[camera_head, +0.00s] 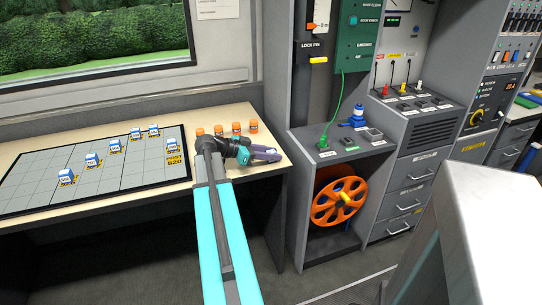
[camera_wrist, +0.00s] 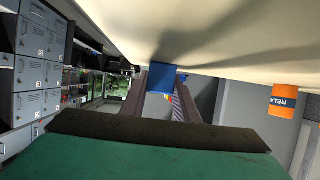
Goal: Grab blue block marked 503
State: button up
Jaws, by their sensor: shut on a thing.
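My gripper (camera_head: 268,155) is at the right end of the beige desk in the head view, low over its top. In the wrist view a blue block (camera_wrist: 162,78) sits between the two dark fingers, and they are shut on it. A pale and red-orange patch shows below its blue face. I cannot read a number on it. In the head view the held block is not clearly visible. Other blue-and-white blocks, such as one at the front left (camera_head: 67,176) and one at the right (camera_head: 172,145), stand on the gridded board (camera_head: 40,190). Their numbers are too small to read.
Several orange cylinders stand along the desk's back, one at the right (camera_head: 253,126); one also shows in the wrist view (camera_wrist: 284,100). Right of the desk is a grey cabinet with an orange reel (camera_head: 338,202) and a green cable (camera_head: 332,122).

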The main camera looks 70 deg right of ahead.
aim_at(271, 151)
jog(key=shift+r, duration=0.2)
jog(key=shift+r, duration=1.65)
jog(key=w+a+r+b, duration=0.1)
jog(key=w+a, duration=0.2)
jog(key=a, duration=1.2)
jog(key=shift+a+r, duration=0.15)
jog(key=shift+a, duration=0.25)
